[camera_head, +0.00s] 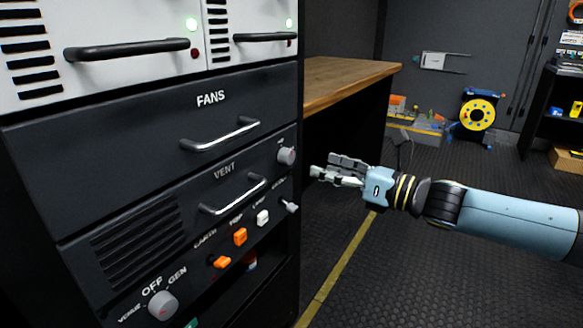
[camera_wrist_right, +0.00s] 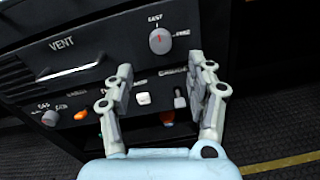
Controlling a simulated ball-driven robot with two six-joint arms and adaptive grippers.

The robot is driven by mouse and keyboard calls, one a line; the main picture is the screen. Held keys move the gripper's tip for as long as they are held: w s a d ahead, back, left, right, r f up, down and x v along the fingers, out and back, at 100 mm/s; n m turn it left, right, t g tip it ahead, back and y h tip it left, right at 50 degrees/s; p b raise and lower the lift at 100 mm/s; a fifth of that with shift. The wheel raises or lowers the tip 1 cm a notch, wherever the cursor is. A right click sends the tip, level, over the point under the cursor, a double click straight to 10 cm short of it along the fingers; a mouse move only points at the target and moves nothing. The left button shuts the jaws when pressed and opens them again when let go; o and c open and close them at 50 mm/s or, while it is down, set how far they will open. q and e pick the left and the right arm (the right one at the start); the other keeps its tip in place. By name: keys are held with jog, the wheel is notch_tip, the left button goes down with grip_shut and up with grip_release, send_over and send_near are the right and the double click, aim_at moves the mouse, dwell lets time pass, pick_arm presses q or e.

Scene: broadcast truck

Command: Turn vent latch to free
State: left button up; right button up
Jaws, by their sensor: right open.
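The vent latch (camera_head: 287,156) is a round grey knob at the right end of the black VENT panel (camera_head: 225,174). In the right wrist view the knob (camera_wrist_right: 160,41) shows a short red mark, pointing roughly up to a label that looks like FAST. A second label, hard to read, is at its right. My right gripper (camera_head: 322,170) is open and empty, to the right of the panel edge. In the right wrist view its fingers (camera_wrist_right: 160,70) are spread below the knob, apart from it. My left gripper is out of view.
A silver VENT handle (camera_head: 234,196), a toggle switch (camera_head: 288,206), orange switches (camera_head: 240,236) and an OFF/GEN rotary knob (camera_head: 162,304) sit nearby on the panel. The FANS drawer handle (camera_head: 220,135) juts out above. A wooden bench (camera_head: 345,80) stands behind. Floor right of the rack is clear.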

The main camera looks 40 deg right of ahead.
aim_at(291, 158)
jog(key=x, duration=0.7)
jog(key=shift+w, duration=0.15)
jog(key=shift+w+a, duration=0.2)
jog(key=shift+w, duration=0.35)
jog(key=shift+f, duration=0.1)
jog(key=c, duration=1.1)
jog(key=shift+c, duration=0.2)
